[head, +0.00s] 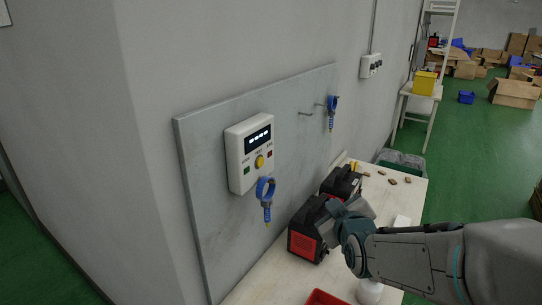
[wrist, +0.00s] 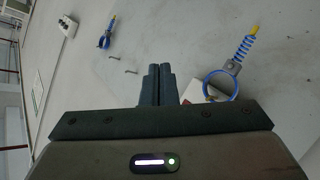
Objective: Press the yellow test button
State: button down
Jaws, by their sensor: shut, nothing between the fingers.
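The yellow test button (head: 260,162) is a round knob on a white control box (head: 236,178), mounted on a grey wall panel. The box has a dark display above it, a green button (head: 246,171) on its left and a red button (head: 270,153) on its right. My gripper (wrist: 158,72) is shut and empty, with its two dark fingers together in the wrist view. In the head view it is to the right of and below the box, apart from it. In the wrist view only a white piece of the box (wrist: 192,92) shows; the button is hidden.
A blue ring tool (head: 266,190) hangs just below the button, and another (head: 332,112) hangs farther along the panel. Black-and-red cases (head: 303,245) stand on the table (head: 262,285) below. A red tray (head: 325,298) is at the front.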

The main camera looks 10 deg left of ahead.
aim_at(260, 162)
jog(key=w+a+r+n+t+y+p, duration=0.1)
jog(key=a+r+n+t+y, duration=0.2)
jog(key=a, duration=0.4)
jog(key=shift+w+r+n+y, duration=0.25)
jog(key=shift+r+n, duration=0.35)
jog(key=shift+r, duration=0.6)
jog(key=shift+a, duration=0.1)
jog(key=w+a+p, duration=0.1)
jog(key=w+a, duration=0.2)
jog(key=a, duration=0.5)
jog(key=shift+p, duration=0.4)
jog(key=shift+a+f, duration=0.1)
jog(key=shift+a, duration=0.15)
dwell(0.4)
jog(key=shift+a+b, duration=0.25)
jog(key=shift+b, duration=0.2)
